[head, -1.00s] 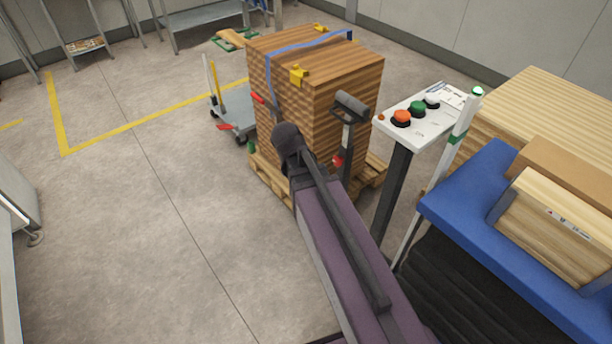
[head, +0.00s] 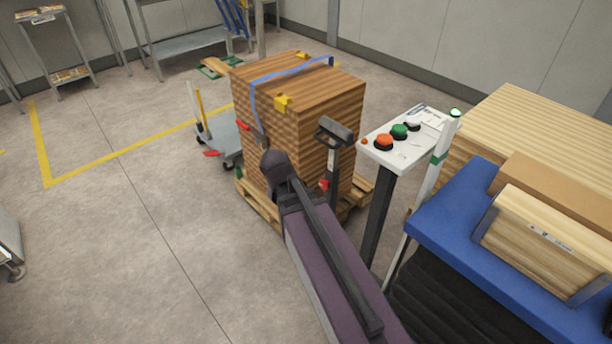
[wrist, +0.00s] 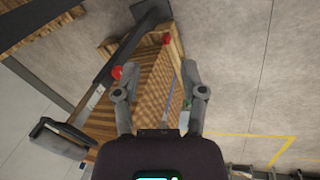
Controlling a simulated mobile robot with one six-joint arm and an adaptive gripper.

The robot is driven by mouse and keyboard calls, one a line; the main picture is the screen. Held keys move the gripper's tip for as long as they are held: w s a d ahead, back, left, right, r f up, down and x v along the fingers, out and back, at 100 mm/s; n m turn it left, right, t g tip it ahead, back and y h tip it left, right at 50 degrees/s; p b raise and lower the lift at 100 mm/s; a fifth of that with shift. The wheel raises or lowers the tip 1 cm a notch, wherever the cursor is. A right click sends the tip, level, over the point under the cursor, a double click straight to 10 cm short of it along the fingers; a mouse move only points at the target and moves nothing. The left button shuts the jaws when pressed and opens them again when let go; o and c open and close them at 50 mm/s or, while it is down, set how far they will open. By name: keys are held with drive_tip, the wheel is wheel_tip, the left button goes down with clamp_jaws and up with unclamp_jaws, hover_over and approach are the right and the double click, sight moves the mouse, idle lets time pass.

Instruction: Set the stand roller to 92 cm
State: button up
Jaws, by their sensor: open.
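The stand roller (head: 336,131) has a dark roller on top of an upright post with a red knob (head: 323,185). It stands in front of a strapped wood stack in the head view. In the wrist view the roller (wrist: 57,139) lies at the lower left, and its post runs up to the right with the red knob (wrist: 117,72) beside the left finger. My gripper (wrist: 160,68) is open with nothing between its fingers. Its distance from the knob is hard to tell. In the head view my arm hides the lower post. I cannot read a height scale.
The wood stack (head: 300,120) sits on a pallet (head: 262,207) directly behind the roller. A control pedestal (head: 405,140) with coloured buttons and a blue table (head: 450,215) stand to the right.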

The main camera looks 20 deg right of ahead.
drive_tip(key=w+d+n+t+h+b, duration=0.1)
drive_tip(key=w+d+h+b, duration=0.4)
drive_tip(key=w, duration=0.4)
drive_tip(key=n+t+h+b, duration=0.3)
drive_tip(key=t+h+b, duration=0.15)
drive_tip(key=h, duration=0.25)
approach(323, 142)
drive_tip(key=a, duration=0.3)
drive_tip(key=shift+a+r+g, duration=0.15)
drive_tip(key=shift+r+g, duration=0.2)
drive_tip(key=shift+r, duration=0.05)
drive_tip(key=shift+b+x, duration=1.5)
drive_tip(key=shift+x, duration=5.45)
drive_tip(key=shift+f, duration=0.2)
clamp_jaws()
